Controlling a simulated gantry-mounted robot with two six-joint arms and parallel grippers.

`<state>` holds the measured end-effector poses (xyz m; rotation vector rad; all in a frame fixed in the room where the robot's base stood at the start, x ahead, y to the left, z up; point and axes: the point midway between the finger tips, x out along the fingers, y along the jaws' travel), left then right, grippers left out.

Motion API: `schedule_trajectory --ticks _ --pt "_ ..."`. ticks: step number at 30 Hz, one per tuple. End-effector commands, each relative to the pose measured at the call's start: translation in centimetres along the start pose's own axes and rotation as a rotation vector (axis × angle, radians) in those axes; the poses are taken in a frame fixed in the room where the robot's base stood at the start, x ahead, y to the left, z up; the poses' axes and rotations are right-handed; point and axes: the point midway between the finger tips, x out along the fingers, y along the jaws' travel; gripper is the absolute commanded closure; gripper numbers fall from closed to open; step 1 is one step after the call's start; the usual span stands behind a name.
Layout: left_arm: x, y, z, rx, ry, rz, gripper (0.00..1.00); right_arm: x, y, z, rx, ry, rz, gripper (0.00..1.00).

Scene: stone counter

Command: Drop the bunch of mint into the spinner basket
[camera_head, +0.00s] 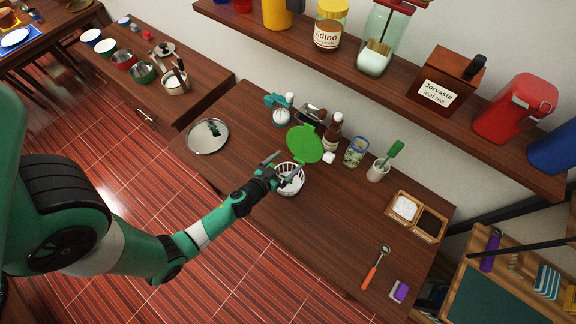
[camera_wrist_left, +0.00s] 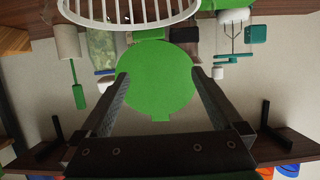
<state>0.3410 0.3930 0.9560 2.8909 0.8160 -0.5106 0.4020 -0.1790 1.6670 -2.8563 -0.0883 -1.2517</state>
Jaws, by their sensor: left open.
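The white spinner basket (camera_head: 291,187) stands on the wooden counter, and its slotted rim shows at the top of the left wrist view (camera_wrist_left: 130,22). A green round lid (camera_head: 304,142) is raised behind it; it also shows in the left wrist view (camera_wrist_left: 155,85). My left gripper (camera_head: 283,165) is open at the basket, its fingers over the rim area, with nothing seen between them. I cannot make out a bunch of mint for certain. The basket's inside is mostly hidden by the gripper.
A glass with green contents (camera_head: 354,153), a white cup with a green-handled brush (camera_head: 377,171) and a brown bottle (camera_head: 332,133) stand behind and right. A two-part wooden box (camera_head: 416,217) and an orange-handled tool (camera_head: 375,268) lie right. A shelf (camera_head: 400,85) overhangs the back.

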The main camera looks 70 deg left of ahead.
Motion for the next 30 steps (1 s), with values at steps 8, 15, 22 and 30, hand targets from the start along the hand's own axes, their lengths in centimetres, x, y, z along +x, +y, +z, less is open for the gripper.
schedule_trajectory --ticks 8,15,22,30 --pt "-3.7 0.0 0.1 0.001 -0.003 0.001 0.00 0.3 0.0 -0.3 0.000 0.000 0.000 0.50" --pt "-9.3 0.0 0.4 0.001 -0.002 0.002 0.00 -0.6 0.0 0.5 0.000 0.000 0.000 0.50" --pt "-11.5 0.0 0.1 0.001 0.000 0.001 0.00 -1.1 0.0 1.0 0.000 0.000 0.000 0.50" --pt "-11.6 0.0 0.0 0.000 0.000 0.000 0.00 -1.0 0.0 0.9 0.000 0.000 0.000 0.50"
